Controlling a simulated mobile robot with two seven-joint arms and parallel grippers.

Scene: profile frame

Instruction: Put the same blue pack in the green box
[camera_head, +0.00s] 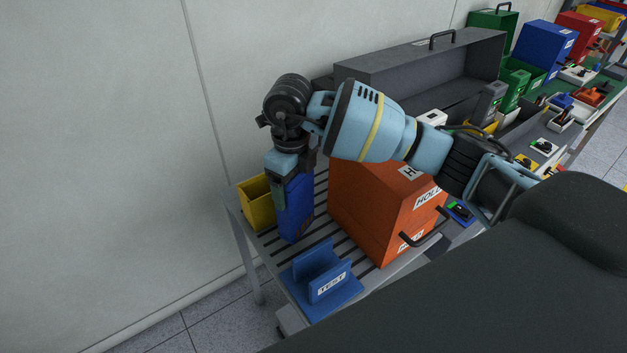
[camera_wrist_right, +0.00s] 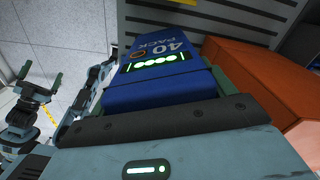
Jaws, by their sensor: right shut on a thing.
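The blue pack (camera_head: 295,212) hangs upright below my right gripper (camera_head: 293,180), which is shut on its top end, left of the orange box. In the right wrist view the pack (camera_wrist_right: 160,80) shows the print "40 PACK" and a row of lit green marks. A green box (camera_head: 488,19) with a black handle stands at the far back right, away from the gripper. Smaller green bins (camera_head: 514,88) stand nearer; I cannot tell which green box the task means. My left gripper (camera_wrist_right: 40,82) shows at the left of the right wrist view, empty with its fingers apart.
An orange box (camera_head: 365,210) marked HOLD stands right of the pack. A yellow bin (camera_head: 257,203) is close at its left. A blue cradle (camera_head: 322,282) marked TEST sits in front on the slatted table. A grey open case (camera_head: 420,68) stands behind.

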